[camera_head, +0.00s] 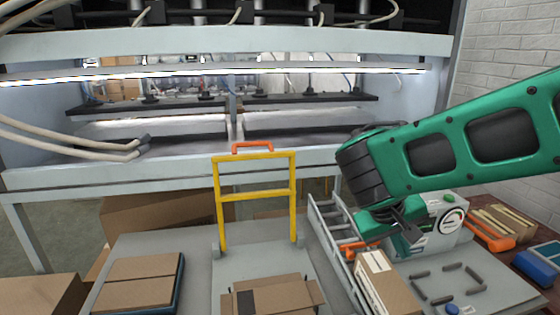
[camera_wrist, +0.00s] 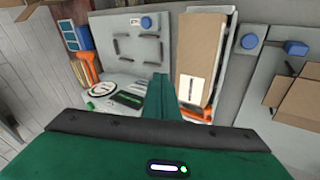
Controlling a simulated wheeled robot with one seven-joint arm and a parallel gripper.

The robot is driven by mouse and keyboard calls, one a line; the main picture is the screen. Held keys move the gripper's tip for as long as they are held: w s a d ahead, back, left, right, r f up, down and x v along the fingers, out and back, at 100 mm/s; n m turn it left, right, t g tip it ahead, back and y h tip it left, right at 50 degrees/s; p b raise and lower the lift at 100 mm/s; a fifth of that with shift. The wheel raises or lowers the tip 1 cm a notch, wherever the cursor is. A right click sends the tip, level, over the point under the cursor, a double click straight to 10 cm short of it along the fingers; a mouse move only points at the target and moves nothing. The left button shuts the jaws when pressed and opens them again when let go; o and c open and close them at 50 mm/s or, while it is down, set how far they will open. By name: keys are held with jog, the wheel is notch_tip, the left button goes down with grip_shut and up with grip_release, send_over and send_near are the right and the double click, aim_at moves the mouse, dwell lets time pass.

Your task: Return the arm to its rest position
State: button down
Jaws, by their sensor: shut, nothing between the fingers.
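My green arm reaches in from the right side of the head view, bent downward at a dark joint. My gripper (camera_head: 408,236) hangs over the table beside the grey-green box with a round dial (camera_head: 440,222). In the wrist view, my gripper (camera_wrist: 160,82) shows as a narrow green shape with its fingers together and nothing between them. The dial box (camera_wrist: 108,92) lies to its left there and a cardboard carton (camera_wrist: 200,50) to its right. The carton (camera_head: 388,284) is just below my gripper in the head view. Whether my gripper touches anything is unclear.
A large press (camera_head: 180,175) with lit slots spans the back. A yellow-framed cart (camera_head: 255,197) with cardboard stands in the middle. An orange-handled tool (camera_head: 490,236) and blue bin (camera_head: 540,264) lie at right. A white brick wall (camera_head: 510,90) bounds the right.

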jog(key=s+d+m+g+y, duration=0.2)
jog(key=s+d+m, duration=0.1)
jog(key=s+d, duration=0.7)
jog(key=s+d+f+m+y, duration=0.2)
jog(key=s+d+m+y, duration=0.1)
jog(key=s, duration=0.7)
jog(key=shift+s+f+m+g+y, duration=0.2)
jog(key=shift+m+g+y, duration=0.1)
jog(key=shift+y, duration=0.2)
